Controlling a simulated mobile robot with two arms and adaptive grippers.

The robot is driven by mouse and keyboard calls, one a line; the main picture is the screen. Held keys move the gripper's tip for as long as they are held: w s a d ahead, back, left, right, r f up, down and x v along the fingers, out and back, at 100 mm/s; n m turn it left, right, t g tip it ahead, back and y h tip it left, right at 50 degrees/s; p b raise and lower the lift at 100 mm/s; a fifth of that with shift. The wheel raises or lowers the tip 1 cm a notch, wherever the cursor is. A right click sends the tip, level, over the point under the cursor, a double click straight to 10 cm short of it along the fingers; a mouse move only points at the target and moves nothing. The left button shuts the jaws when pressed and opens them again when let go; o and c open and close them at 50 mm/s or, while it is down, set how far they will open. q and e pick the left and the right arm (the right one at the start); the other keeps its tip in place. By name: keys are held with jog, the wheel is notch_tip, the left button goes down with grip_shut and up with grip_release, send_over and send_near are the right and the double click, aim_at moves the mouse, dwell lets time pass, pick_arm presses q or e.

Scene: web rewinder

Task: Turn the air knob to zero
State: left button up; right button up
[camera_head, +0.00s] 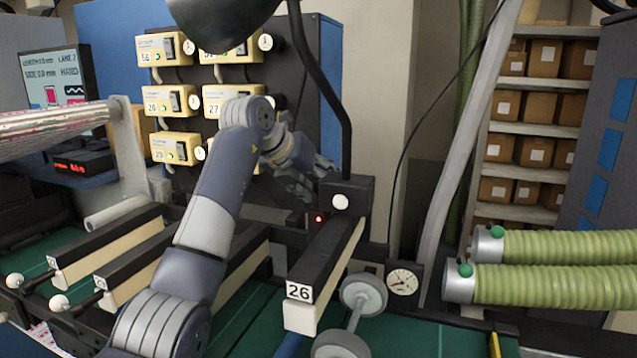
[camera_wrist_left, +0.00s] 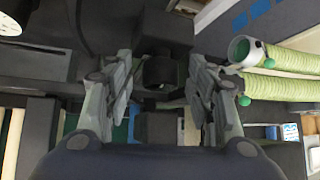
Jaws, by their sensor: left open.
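My left gripper (camera_head: 318,174) reaches in from the left, beside a black box (camera_head: 358,190) above the bar labelled 26. In the left wrist view its two fingers (camera_wrist_left: 160,85) are spread apart. A dark, round, knob-like part (camera_wrist_left: 159,72) shows between them, under a black block; I cannot tell whether the fingers touch it. A white round knob (camera_head: 340,202) sits on the front of the black box, with a red light below it. I cannot tell which of these is the air knob. A white dial gauge (camera_head: 403,281) stands to the right. My right gripper is not in view.
Yellow control boxes (camera_head: 166,50) with white knobs hang at the back left. A dark lamp (camera_head: 218,22) hangs over the scene. Green ribbed hoses (camera_head: 560,262) lie at the right. Black-topped bars (camera_head: 135,268) stand over the green surface.

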pick_arm(q)
jog(key=c, duration=1.1)
jog(key=shift+o, duration=0.2)
jog(key=shift+a, duration=0.1)
jog(key=shift+w+a+f+n+h+b, duration=0.15)
jog(key=shift+n+h+b, duration=0.25)
jog(key=shift+h, duration=0.2)
jog(key=n+h+b, duration=0.1)
jog(key=n+h, duration=0.1)
jog(key=h, duration=0.1)
jog(key=shift+a+f+h+b, duration=0.1)
jog(key=shift+h+b, duration=0.2)
jog(key=shift+g, duration=0.3)
jog(key=shift+h, duration=0.3)
